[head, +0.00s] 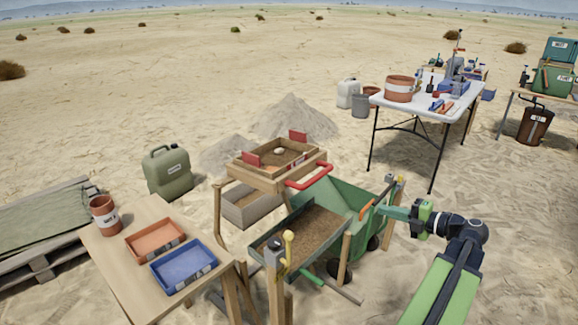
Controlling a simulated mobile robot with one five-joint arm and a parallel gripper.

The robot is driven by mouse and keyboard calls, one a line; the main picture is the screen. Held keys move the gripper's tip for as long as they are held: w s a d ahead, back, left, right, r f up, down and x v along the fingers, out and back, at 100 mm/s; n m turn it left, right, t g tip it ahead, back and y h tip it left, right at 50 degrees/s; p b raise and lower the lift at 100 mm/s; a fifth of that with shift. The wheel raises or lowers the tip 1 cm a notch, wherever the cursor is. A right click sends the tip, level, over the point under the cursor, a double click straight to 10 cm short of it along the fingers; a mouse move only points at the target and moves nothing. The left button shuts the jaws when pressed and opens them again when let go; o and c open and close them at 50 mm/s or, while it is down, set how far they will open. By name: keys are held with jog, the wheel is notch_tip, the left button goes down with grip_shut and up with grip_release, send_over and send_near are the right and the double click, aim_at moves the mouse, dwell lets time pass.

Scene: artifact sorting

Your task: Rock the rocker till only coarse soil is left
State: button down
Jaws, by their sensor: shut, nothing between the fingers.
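A wooden sieve box (246,172) sits on a wooden stand left of centre, with red plates at its corners and a red bar handle (308,178) on its near right side. It looks like the rocker. Brown soil (276,155) and a pale lump lie inside; the grain is too small to judge. Nearer, a sloping tray of brown soil (305,236) hangs between wooden posts. I cannot tell whether it belongs to the rocker. My gripper (376,211) is shut and empty, reaching in from the right near a post, to the right of the red handle and apart from it.
A green wheelbarrow (352,198) stands behind the soil tray. A wooden table with an orange tray (155,240) and a blue tray (184,268) is at lower left. A white table (420,100) with tools stands at the right. Open sand lies behind.

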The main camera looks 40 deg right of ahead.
jog(key=shift+f+v, duration=0.25)
jog(key=shift+v, duration=1)
jog(key=c, duration=2.1)
grip_release()
jog(key=o, duration=0.8)
jog(key=shift+s, duration=0.1)
jog(key=p+v, duration=0.1)
jog(key=v, duration=0.7)
jog(key=shift+p, duration=0.35)
